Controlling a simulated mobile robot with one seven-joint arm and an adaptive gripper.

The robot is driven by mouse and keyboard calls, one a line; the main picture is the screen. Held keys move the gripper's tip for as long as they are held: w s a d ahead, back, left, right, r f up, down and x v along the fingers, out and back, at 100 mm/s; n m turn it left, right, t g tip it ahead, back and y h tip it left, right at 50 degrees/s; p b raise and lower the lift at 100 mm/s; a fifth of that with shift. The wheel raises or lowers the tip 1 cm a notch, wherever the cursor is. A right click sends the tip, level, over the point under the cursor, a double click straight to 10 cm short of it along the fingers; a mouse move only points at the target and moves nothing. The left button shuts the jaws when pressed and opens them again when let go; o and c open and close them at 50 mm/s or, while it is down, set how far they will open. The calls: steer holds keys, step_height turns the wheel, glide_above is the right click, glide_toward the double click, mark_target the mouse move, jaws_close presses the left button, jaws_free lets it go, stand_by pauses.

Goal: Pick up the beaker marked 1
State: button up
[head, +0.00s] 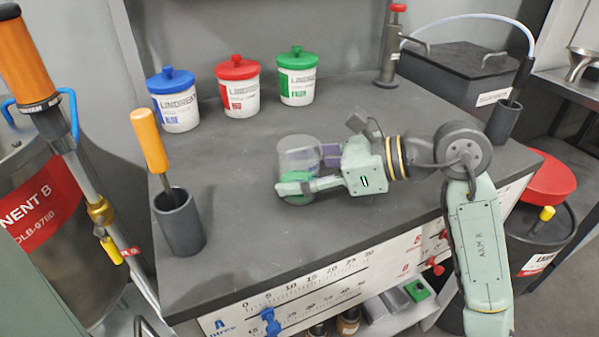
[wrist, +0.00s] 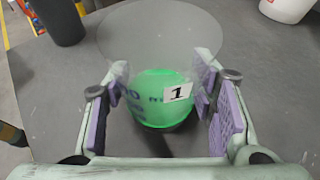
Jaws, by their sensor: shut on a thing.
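The beaker marked 1 (wrist: 163,95) is clear with green at its lower part and a white label with a black "1". In the head view the beaker (head: 297,152) is at the middle of the grey bench, partly hidden by my gripper. My gripper (head: 300,170) reaches in from the right, its purple-padded fingers on either side of the beaker. In the wrist view my gripper (wrist: 165,110) is shut on the beaker, one pad at each side. I cannot tell whether the beaker's base touches the bench.
Blue-lidded (head: 175,100), red-lidded (head: 238,86) and green-lidded (head: 297,76) jars stand at the back of the bench (head: 240,240). A dark holder (head: 179,222) with an orange-handled tool stands at the front left. A red-topped grey cylinder (head: 390,60) stands at the back right. The bench's front middle is clear.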

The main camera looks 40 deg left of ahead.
steer(key=c, duration=0.4)
steer(key=shift+o, duration=0.2)
steer(key=shift+r, duration=0.15)
